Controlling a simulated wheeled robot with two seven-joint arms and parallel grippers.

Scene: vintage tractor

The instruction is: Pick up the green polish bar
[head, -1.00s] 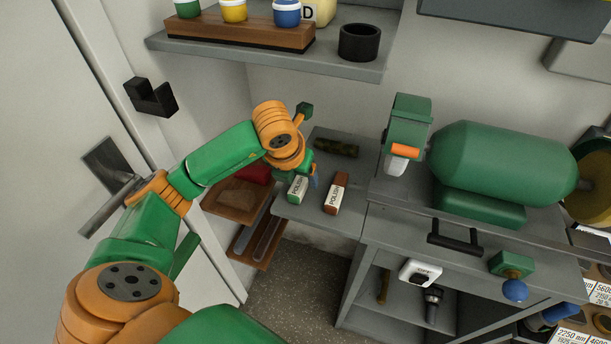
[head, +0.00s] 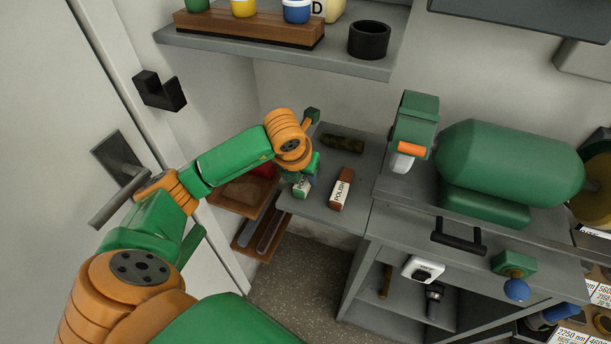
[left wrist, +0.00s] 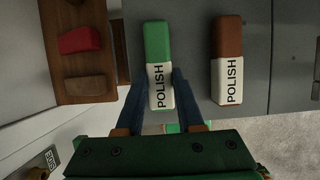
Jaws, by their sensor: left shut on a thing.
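The green polish bar (left wrist: 159,62) has a green end and a white wrapper marked POLISH. In the left wrist view it lies between the two blue fingers of my left gripper (left wrist: 156,88), which is shut on the wrapper's sides. In the head view the bar (head: 301,189) is partly hidden by my left gripper (head: 312,180), over the left part of the grey bench. I cannot tell whether the bar is lifted off the surface. My right gripper is not in view.
A brown polish bar (head: 341,188) lies just to the right. A dark mottled roll (head: 343,144) lies behind. The green grinder motor (head: 505,165) stands on the bench to the right. A wooden tray with a red block (left wrist: 80,40) is at the left. A shelf (head: 290,57) hangs above.

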